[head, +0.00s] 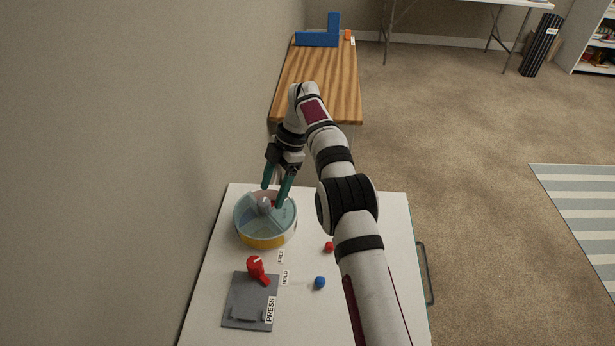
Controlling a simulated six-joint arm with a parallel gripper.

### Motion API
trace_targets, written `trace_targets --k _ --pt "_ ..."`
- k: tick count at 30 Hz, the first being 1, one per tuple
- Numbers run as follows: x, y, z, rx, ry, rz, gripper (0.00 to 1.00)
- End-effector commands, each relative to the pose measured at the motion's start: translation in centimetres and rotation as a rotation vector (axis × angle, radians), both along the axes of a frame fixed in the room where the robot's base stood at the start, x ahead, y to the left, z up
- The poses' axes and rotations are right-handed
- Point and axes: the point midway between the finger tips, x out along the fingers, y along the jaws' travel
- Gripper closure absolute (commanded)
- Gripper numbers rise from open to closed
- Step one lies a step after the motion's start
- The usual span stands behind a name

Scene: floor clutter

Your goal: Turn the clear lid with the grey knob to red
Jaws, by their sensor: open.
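The clear lid (248,216) lies on top of a round container (264,242) with coloured sides, yellow at the front, on the white table. The grey knob (264,205) stands up near the middle of the lid. A bit of red shows near the knob, partly behind a finger. My gripper (273,195) is open, with its teal fingers pointing down over the back of the lid by the knob. I cannot tell whether the fingers touch the knob or lid. My arm comes in from the lower right.
On the white table (380,222) are a grey press plate (245,308) with a red handle (256,268), a red ball (329,246) and a blue ball (320,282). Small labels lie nearby. A wooden table (315,75) with a blue block (320,38) stands behind. The wall is close on the left.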

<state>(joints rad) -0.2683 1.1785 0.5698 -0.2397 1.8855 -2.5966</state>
Motion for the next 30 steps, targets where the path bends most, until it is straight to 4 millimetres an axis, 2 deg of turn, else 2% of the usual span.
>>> trace_targets --k 3,9,13,21,23,25,30 --pt "-0.1 -3.4 2.1 -0.001 -0.003 -0.006 0.29" --pt "-0.4 -7.4 4.4 -0.001 -0.003 -0.004 0.29" --pt "-0.6 -8.5 5.0 0.0 -0.001 -0.003 0.29" --pt "-0.6 -8.6 5.1 0.0 -0.002 -0.002 0.31" --pt "-0.5 -8.5 5.0 0.0 0.003 -0.024 0.42" --pt "0.0 -7.7 4.4 0.006 0.031 -0.156 0.54" --pt "2.6 -4.5 1.9 0.054 0.227 -0.806 0.85"
